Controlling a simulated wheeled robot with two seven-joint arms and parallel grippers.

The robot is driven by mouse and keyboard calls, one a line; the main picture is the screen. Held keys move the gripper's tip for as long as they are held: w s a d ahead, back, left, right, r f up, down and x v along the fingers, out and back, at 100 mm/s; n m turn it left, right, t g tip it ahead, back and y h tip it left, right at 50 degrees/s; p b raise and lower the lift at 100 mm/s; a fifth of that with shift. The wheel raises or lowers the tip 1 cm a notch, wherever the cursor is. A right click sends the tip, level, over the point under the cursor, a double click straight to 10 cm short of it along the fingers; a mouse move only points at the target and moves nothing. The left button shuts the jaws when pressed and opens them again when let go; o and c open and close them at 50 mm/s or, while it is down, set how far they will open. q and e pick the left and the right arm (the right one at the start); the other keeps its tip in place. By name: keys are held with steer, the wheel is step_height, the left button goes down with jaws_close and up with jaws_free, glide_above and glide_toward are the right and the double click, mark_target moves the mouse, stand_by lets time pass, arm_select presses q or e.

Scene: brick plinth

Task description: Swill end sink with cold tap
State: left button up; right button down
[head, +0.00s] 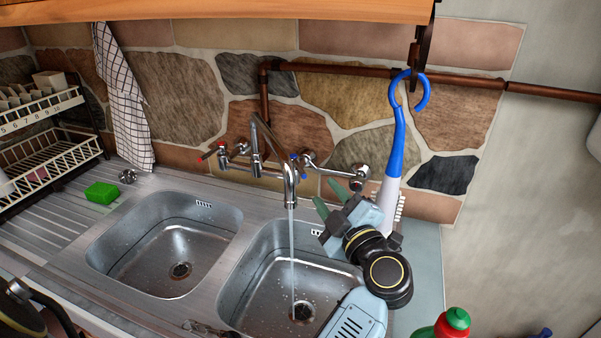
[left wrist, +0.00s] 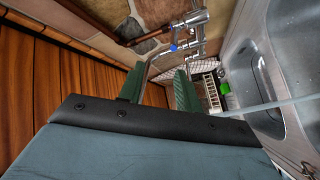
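The end sink (head: 255,262) is the right steel basin, with droplets on its floor. Water (head: 291,245) runs from the spout (head: 290,190) into it near the drain (head: 302,311). The blue-marked cold tap (head: 297,163) is on the wall mixer, right of the spout; its blue mark (left wrist: 174,47) also shows in the left wrist view. My left gripper (head: 328,199) is open and empty, its green fingers (left wrist: 158,90) apart. It hangs above the right basin's back right corner, below and right of the cold tap, not visibly touching it. My right gripper is not in view.
The left basin (head: 140,240) is empty. A green sponge (head: 101,193) lies on the drainer near a dish rack (head: 50,165).

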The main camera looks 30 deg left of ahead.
mark_target(300, 169)
arm_select(q)
steer(key=shift+n+g+h, duration=0.3)
steer(key=shift+g+h, duration=0.1)
steer(key=x, duration=0.4)
steer(key=f+x, duration=0.1)
steer(key=x, duration=0.8)
steer(key=shift+a+f+p, duration=0.25)
steer(key=shift+p, duration=0.1)
steer(key=shift+c, duration=0.2)
jaws_close()
